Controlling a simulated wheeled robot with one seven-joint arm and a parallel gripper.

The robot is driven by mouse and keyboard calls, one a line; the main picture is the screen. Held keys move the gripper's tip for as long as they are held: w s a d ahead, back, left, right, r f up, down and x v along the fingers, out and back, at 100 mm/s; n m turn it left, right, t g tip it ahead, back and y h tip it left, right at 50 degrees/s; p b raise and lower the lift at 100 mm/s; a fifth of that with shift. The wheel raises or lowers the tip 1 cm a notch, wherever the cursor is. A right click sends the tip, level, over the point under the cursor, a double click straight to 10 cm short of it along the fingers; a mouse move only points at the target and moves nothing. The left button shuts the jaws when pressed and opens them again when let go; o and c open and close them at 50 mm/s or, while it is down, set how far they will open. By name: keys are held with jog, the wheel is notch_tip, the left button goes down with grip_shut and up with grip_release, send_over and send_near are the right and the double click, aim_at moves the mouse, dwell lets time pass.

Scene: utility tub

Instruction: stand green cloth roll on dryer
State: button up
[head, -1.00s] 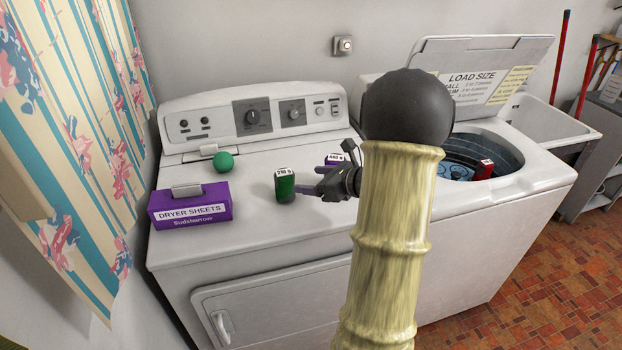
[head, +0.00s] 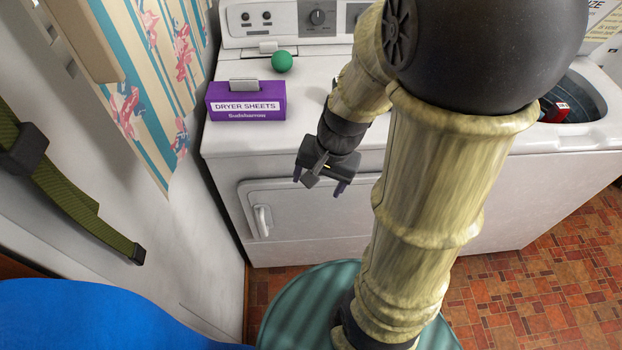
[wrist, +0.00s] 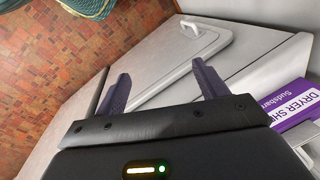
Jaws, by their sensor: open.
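The green cloth roll is not visible in either current view; my arm covers much of the dryer top. My gripper (head: 319,184) is open and empty, pointing down in front of the dryer (head: 235,143), above its door. In the wrist view the two purple fingers (wrist: 160,82) are spread apart with nothing between them. The dryer's front and door (wrist: 185,55) lie beyond them.
A purple dryer sheets box (head: 245,102) and a green ball (head: 282,61) sit on the dryer's left side. The open washer at right holds a red item (head: 556,113). The wall and curtain (head: 150,70) bound the left.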

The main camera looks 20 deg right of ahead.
jog(key=n, duration=0.2)
jog(key=s+a+n+h, duration=0.1)
jog(key=n, duration=0.2)
jog(key=r+n+t+h, duration=0.1)
jog(key=n, duration=0.1)
jog(key=shift+s+a, duration=0.15)
jog(key=shift+a, duration=0.1)
